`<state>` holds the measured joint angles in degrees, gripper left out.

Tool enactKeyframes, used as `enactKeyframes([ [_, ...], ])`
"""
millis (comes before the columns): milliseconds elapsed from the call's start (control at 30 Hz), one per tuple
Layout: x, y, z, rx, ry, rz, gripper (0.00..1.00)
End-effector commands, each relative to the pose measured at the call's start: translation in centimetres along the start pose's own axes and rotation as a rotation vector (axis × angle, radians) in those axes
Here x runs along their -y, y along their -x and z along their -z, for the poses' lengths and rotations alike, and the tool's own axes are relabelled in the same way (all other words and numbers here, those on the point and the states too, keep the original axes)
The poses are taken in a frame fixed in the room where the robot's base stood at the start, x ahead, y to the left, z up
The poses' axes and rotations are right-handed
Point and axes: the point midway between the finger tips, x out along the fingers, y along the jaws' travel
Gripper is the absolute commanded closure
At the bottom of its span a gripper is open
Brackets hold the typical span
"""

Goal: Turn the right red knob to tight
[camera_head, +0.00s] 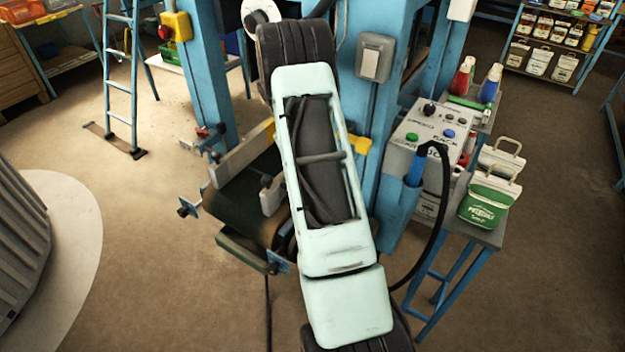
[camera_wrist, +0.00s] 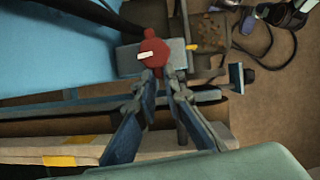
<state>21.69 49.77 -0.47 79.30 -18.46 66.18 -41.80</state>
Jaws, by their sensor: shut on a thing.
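A red knob (camera_wrist: 152,48) with a white mark on its face is at the upper middle of the wrist view. The white mark lies nearly level. My gripper (camera_wrist: 163,77) shows there too, its two fingers reaching up to the knob's lower edge. It is shut on the knob, though the exact contact is hard to make out. In the head view my arm covers my gripper and this knob. Another small red knob (camera_head: 203,132) shows left of my arm in the head view, on the blue machine frame (camera_head: 205,70).
A grey control box (camera_head: 420,140) with coloured buttons stands right of my arm, with a black hose (camera_head: 440,205) hanging beside it. A small table at the right carries a green and white sack (camera_head: 488,200). A blue ladder (camera_head: 120,70) stands at the left.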

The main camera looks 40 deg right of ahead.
Motion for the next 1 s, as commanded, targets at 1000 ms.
enactKeyframes([
  [1000, -0.55, -0.57, -1.09, 0.022, -0.134, 0.059, 0.73],
])
